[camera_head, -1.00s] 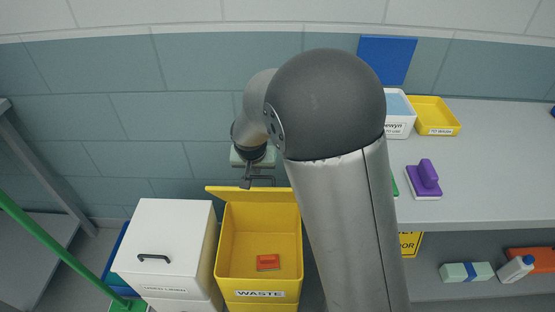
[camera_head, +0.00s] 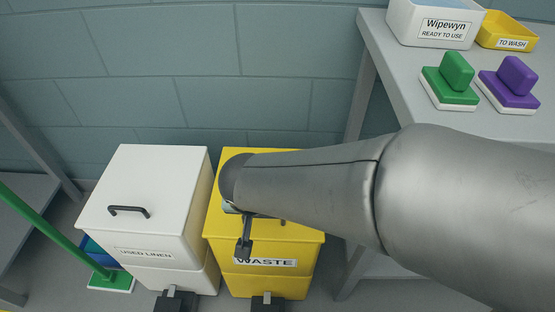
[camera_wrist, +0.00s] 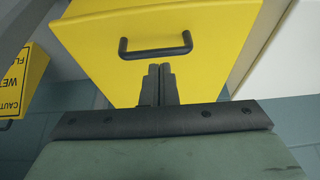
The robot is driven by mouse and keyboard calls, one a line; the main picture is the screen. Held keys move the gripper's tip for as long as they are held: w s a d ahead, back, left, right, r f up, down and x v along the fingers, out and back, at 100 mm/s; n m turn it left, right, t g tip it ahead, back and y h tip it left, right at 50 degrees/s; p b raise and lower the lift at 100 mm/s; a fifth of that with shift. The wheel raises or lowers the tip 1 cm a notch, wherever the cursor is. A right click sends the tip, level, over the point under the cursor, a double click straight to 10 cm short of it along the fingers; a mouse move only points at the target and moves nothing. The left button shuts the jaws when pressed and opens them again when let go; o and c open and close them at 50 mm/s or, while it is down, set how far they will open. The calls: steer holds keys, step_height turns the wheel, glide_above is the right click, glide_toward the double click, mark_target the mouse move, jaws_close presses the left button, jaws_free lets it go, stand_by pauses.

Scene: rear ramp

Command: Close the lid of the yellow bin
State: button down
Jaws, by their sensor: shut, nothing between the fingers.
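The yellow bin (camera_head: 268,284), labelled WASTE, stands on the floor at the lower middle of the head view. Its lid (camera_head: 305,226) lies down over the opening, and the inside no longer shows. My arm hides much of the lid, so I cannot tell whether it sits fully flush. My gripper (camera_head: 243,252) is at the bin's front upper edge, shut and empty. In the wrist view, my shut fingers (camera_wrist: 158,72) point at the lid (camera_wrist: 215,22), just short of its black handle (camera_wrist: 155,48). I cannot tell whether they touch the lid.
A white USED LINEN bin (camera_head: 160,195) stands close on the left. A grey table (camera_head: 420,125) at the right holds a green brush (camera_head: 450,85), a purple brush (camera_head: 510,85) and tubs. A yellow caution sign (camera_wrist: 18,85) shows in the wrist view.

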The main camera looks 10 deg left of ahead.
steer(key=shift+s+d+f+b, duration=0.1)
steer(key=shift+s+f+b, duration=0.15)
steer(key=shift+f+b, duration=0.5)
steer(key=shift+s+f+b, duration=0.2)
steer(key=shift+f+b, duration=0.3)
steer(key=shift+f, duration=0.35)
steer(key=shift+s+d+f+b, duration=0.1)
steer(key=shift+s+f+b, duration=0.15)
steer(key=shift+f+b, duration=0.5)
